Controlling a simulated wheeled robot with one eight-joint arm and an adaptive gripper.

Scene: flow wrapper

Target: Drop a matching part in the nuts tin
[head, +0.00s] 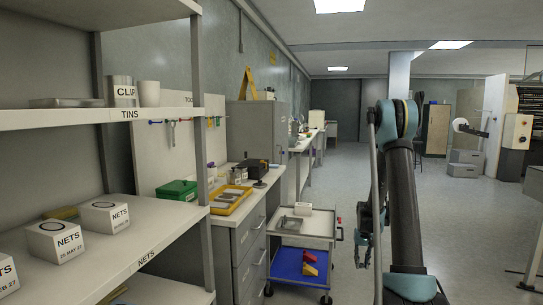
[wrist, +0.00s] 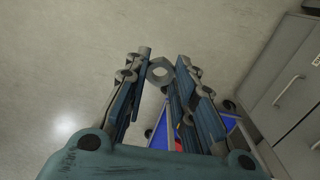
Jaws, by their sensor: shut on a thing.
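My gripper (head: 363,255) hangs low in the head view, over the open floor to the right of the trolley. A tin marked CLIP (head: 123,92) stands on the upper left shelf.
A trolley (head: 318,238) stands beside the bench, with grey items on top and red and yellow blocks on its blue lower deck. The yellow tray (head: 247,200) and a green box (head: 177,190) are on the bench. NETS boxes (head: 104,216) fill the near-left shelf.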

